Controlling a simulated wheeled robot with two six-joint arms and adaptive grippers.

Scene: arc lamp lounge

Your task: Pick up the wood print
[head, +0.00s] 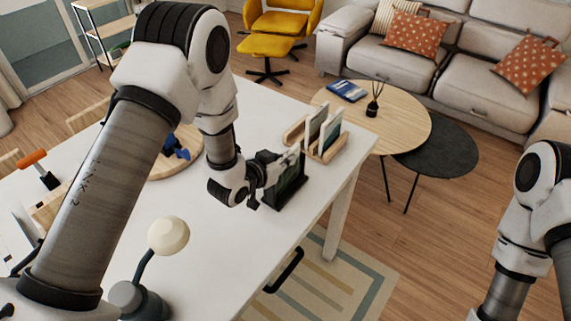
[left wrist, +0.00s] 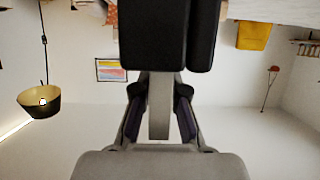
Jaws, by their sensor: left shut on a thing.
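The wood print (head: 297,153) shows as a dark panel with a pale top edge. It is upright at a black stand (head: 288,199) near the table's right edge. My left gripper (head: 270,171) reaches it from the left and is shut on it. The gripper hides part of the print, and I cannot tell whether its lower edge is clear of the stand. In the left wrist view, black blocks and the gripper's links fill the middle, and the grip itself is not clear. My right gripper is not in view; only part of my right arm shows.
A wooden rack (head: 331,153) with more upright prints stands just behind. A round wooden board with a blue item (head: 178,148) lies to the left. A cream-topped lamp (head: 168,235) stands at the front of the white table (head: 215,245). Round side tables (head: 405,125) are beyond.

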